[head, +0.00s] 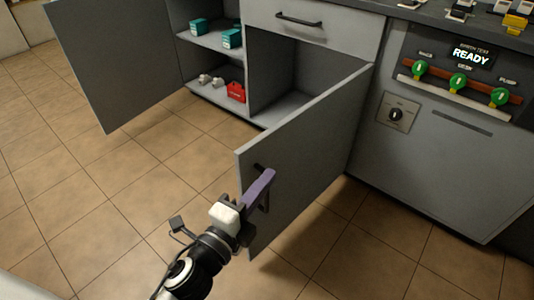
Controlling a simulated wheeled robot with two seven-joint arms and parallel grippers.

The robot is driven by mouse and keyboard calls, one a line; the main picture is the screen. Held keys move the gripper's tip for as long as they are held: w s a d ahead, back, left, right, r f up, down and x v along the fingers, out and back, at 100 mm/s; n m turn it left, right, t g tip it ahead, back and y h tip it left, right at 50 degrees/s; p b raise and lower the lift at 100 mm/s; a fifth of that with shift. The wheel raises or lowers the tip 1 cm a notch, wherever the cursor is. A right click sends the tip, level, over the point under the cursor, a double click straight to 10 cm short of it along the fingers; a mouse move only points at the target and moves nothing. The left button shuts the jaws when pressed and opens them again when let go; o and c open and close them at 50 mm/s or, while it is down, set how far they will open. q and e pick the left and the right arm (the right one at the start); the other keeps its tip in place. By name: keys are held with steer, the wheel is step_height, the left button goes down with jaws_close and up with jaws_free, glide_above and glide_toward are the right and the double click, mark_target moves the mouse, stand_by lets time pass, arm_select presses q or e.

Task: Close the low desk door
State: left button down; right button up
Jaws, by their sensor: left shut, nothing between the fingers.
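The low desk (317,14) has an open lower compartment with two grey doors. The right-hand door (310,145) stands swung out into the room, its free edge towards me. The left-hand door (115,60) also stands wide open. My left gripper (264,182) reaches up from the bottom with its purple fingers shut and empty. It is at the right-hand door's free end, in front of its face and by a dark handle part (259,168). The fingers partly hide the handle, and I cannot tell whether they touch it. My right gripper is not in view.
Inside the compartment are teal boxes (231,38) on a shelf and a red item (236,92) below. A closed drawer (345,28) is above. To the right is a panel with green knobs (457,83) and a READY display (470,57). Tiled floor (150,170) is clear.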

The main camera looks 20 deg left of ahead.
mark_target(266, 153)
arm_select(q)
steer(key=shift+w+a+b, duration=0.15)
steer(key=shift+w+a, duration=0.25)
steer(key=shift+w, duration=1.05)
steer(key=shift+w+a+b, duration=0.1)
steer(key=shift+w+a, duration=0.3)
steer(key=shift+w, duration=1)
steer(key=shift+w+a+b, duration=0.15)
steer(key=shift+w+a, duration=0.25)
steer(key=shift+w, duration=1.05)
steer(key=shift+a, duration=0.1)
